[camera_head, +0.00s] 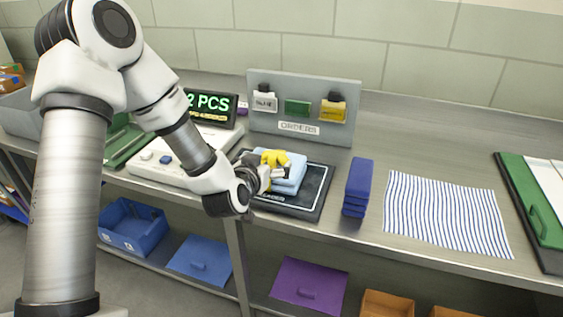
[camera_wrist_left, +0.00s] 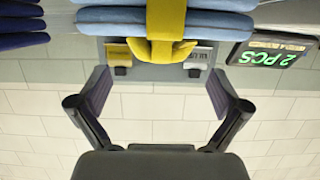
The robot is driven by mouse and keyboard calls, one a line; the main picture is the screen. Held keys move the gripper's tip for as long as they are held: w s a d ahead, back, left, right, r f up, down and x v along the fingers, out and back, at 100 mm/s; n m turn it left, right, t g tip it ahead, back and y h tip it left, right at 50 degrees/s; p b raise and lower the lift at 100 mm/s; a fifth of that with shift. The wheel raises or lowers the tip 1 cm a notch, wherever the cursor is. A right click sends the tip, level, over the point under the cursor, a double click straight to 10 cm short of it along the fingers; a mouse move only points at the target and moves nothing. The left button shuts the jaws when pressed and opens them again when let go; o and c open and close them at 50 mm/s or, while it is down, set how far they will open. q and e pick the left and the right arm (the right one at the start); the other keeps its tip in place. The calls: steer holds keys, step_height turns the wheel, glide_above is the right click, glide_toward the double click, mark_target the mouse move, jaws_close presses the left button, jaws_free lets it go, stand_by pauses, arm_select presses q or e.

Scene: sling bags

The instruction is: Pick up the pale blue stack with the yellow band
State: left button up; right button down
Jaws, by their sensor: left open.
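The pale blue stack (camera_head: 295,177) with a yellow band (camera_head: 272,157) sits on a dark mat (camera_head: 310,200) in the middle of the counter. In the left wrist view, the stack (camera_wrist_left: 110,21) shows at the top edge, with the yellow band (camera_wrist_left: 165,22) knotted around its middle. My left gripper (camera_head: 268,176) is at the stack's near left side, partly covering it in the head view. In the left wrist view, the open, empty jaws (camera_wrist_left: 159,88) have the band in line between them. Whether a fingertip touches the stack cannot be told.
A dark blue stack (camera_head: 357,188) stands right of the mat. A grey board (camera_head: 340,80) with tags stands behind. A lit "2 PCS" display (camera_head: 211,104) is back left. A striped cloth (camera_head: 445,213) and green board (camera_head: 528,200) lie to the right.

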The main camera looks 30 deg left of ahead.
mark_target(272, 156)
arm_select(q)
steer(key=shift+w+a+r+p, duration=0.15)
steer(key=shift+w+p, duration=0.2)
steer(key=shift+w, duration=0.4)
steer(key=x, duration=0.5)
steer(key=shift+s+a+f, duration=0.1)
steer(key=shift+a+f, duration=0.05)
steer(key=shift+f, duration=0.15)
steer(key=shift+s+r, duration=0.15)
steer(key=shift+s, duration=0.1)
steer(key=c, duration=1.5)
steer(key=shift+c, duration=1.4)
arm_select(e)
steer(key=shift+s+r, duration=0.7)
steer(key=shift+r, duration=0.05)
arm_select(q)
steer(key=shift+r+p, duration=0.1)
steer(key=shift+p, duration=0.2)
arm_select(e)
steer(key=shift+r, duration=0.1)
